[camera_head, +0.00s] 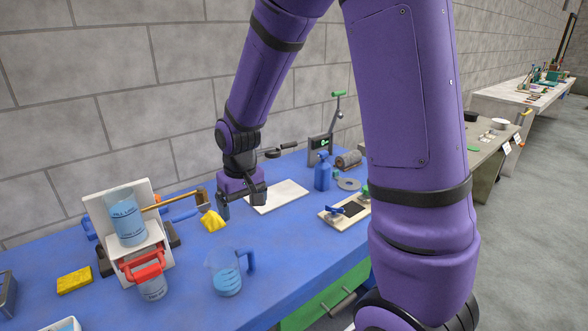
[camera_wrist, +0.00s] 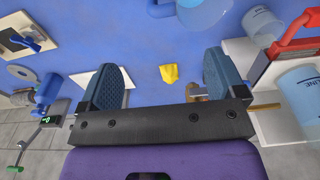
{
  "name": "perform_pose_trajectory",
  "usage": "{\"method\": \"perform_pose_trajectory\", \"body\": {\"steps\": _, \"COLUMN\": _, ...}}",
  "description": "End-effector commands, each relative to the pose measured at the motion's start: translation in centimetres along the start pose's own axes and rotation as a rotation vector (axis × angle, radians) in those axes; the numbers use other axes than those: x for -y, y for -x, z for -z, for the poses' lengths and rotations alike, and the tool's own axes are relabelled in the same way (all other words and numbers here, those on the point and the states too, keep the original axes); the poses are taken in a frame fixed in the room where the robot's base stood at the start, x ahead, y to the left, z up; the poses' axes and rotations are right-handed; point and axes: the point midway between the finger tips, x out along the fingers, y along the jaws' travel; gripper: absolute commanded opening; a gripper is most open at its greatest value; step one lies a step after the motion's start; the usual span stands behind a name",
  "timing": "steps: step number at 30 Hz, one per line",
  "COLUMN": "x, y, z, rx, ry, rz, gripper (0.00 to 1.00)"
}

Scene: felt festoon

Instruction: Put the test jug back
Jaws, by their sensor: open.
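A clear jug (camera_head: 226,272) with a blue handle, holding bluish liquid, stands upright on the blue table top (camera_head: 300,232). Its lower part shows at the top edge of the wrist view (camera_wrist: 203,12). A third clear vessel (camera_head: 125,217) with bluish contents and print sits on that stand. I cannot tell which is the test jug. My gripper (camera_head: 243,203) is open and empty above the table, behind and apart from the blue-handled jug.
A crumpled yellow cloth (camera_head: 212,221) lies below my gripper. A hammer (camera_head: 178,201), yellow sponge (camera_head: 74,281), white board (camera_head: 278,196), blue spray bottle (camera_head: 322,172) and a board with fittings (camera_head: 346,211) are around. The table is clear right of the blue-handled jug.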

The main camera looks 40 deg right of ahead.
Motion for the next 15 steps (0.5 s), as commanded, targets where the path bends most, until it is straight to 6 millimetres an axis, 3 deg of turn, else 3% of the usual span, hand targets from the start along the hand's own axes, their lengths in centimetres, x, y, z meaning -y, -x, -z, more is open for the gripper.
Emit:
{"method": "perform_pose_trajectory", "body": {"steps": 1, "x": -0.1, "y": 2.0, "z": -0.5, "rx": -0.029, "ry": 0.000, "rz": 0.002, "gripper": 0.89}}
{"method": "perform_pose_trajectory", "body": {"steps": 6, "x": -0.6, "y": 7.3, "z": -2.9, "rx": -0.095, "ry": 0.000, "rz": 0.006, "gripper": 0.89}}
{"method": "perform_pose_trajectory", "body": {"steps": 15, "x": -1.3, "y": 14.9, "z": -8.6, "rx": -0.210, "ry": 0.002, "rz": 0.008, "gripper": 0.89}}
